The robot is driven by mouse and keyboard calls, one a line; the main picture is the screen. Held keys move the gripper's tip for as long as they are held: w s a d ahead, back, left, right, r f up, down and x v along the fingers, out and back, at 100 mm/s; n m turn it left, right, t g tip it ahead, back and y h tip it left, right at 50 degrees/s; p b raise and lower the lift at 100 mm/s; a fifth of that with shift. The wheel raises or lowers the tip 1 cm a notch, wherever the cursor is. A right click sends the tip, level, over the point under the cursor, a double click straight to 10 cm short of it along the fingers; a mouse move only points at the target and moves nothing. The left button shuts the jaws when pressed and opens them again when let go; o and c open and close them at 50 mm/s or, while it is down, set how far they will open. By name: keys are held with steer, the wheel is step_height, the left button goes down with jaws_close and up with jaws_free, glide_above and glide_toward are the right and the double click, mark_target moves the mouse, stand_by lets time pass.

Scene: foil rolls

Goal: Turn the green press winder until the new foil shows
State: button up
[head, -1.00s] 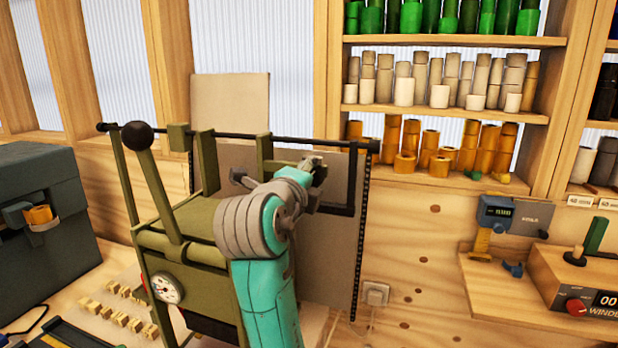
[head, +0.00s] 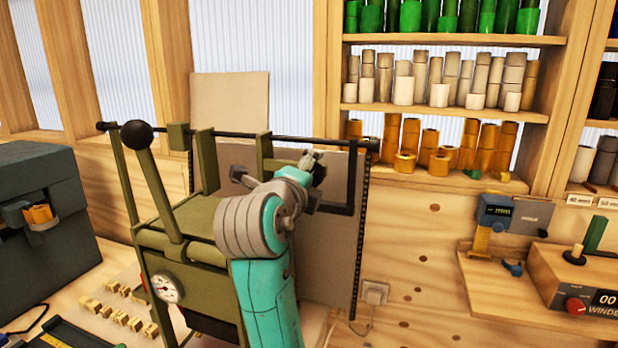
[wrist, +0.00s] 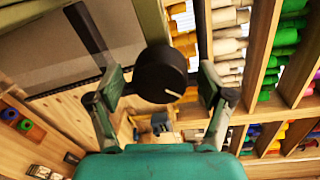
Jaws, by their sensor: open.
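The olive-green press (head: 185,240) stands left of centre in the head view, with a lever topped by a black ball (head: 136,134). In the wrist view, the winder's round black knob (wrist: 161,74) with a pale mark lies between the two fingers of my gripper (wrist: 160,82). The fingers are open, with a visible gap on each side of the knob. In the head view my gripper (head: 314,168) is at the press's right side, partly hidden by my wrist. I cannot tell how deep the knob sits between the fingers. I see no foil clearly.
A black bar (head: 290,138) runs along the press top, and a black bracket (head: 352,185) hangs at its right. A dark case (head: 45,230) stands at left. Shelves of rolls (head: 440,110) fill the back right. A winder box (head: 565,285) sits at far right.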

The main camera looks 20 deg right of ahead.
steer(key=v, duration=1.2)
